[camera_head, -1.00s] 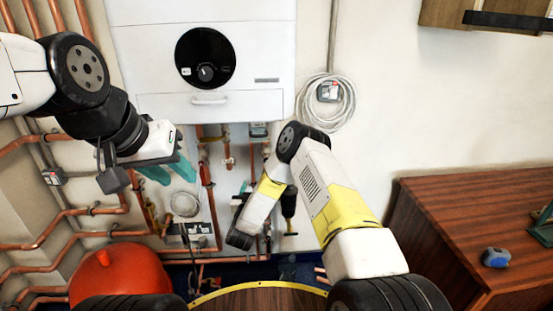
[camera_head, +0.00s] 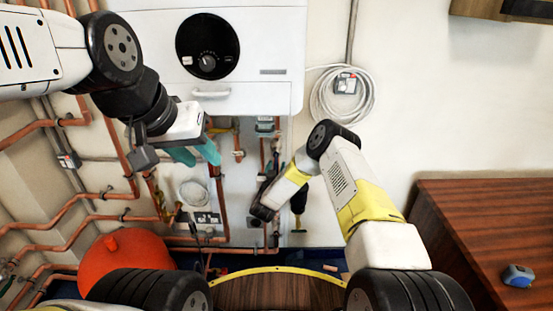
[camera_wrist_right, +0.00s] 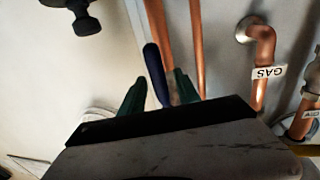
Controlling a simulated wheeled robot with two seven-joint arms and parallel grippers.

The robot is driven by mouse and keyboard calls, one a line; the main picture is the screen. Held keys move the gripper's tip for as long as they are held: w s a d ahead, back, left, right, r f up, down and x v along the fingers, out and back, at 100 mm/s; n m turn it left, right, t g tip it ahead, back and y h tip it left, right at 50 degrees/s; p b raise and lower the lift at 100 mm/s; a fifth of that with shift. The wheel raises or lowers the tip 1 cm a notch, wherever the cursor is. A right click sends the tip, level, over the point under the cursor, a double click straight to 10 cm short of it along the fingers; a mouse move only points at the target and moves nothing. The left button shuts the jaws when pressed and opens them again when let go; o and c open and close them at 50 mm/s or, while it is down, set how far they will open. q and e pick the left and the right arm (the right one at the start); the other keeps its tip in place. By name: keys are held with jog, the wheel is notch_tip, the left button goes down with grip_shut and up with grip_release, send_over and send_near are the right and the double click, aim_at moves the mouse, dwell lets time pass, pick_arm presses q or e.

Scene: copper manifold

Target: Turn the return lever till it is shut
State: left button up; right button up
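In the right wrist view, a dark blue lever handle (camera_wrist_right: 155,72) stands between the two green fingers of my right gripper (camera_wrist_right: 158,92). The fingers are apart, with a visible gap to the handle on both sides. I see no label on this handle, so I cannot tell if it is the return lever. The lever's pivot is hidden behind the gripper body. In the head view my right arm hides the right gripper. My left gripper (camera_head: 195,154), with teal fingers spread, is empty in front of the pipes below the boiler.
A white boiler (camera_head: 270,40) hangs above copper pipes. A pipe tagged GAS (camera_wrist_right: 262,72) stands right of the right gripper. A red tank (camera_head: 125,262) is low at left, a coiled cable (camera_head: 325,100) hangs right of the boiler, and a wooden cabinet (camera_head: 470,215) stands at right.

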grip_shut()
dwell(1.4)
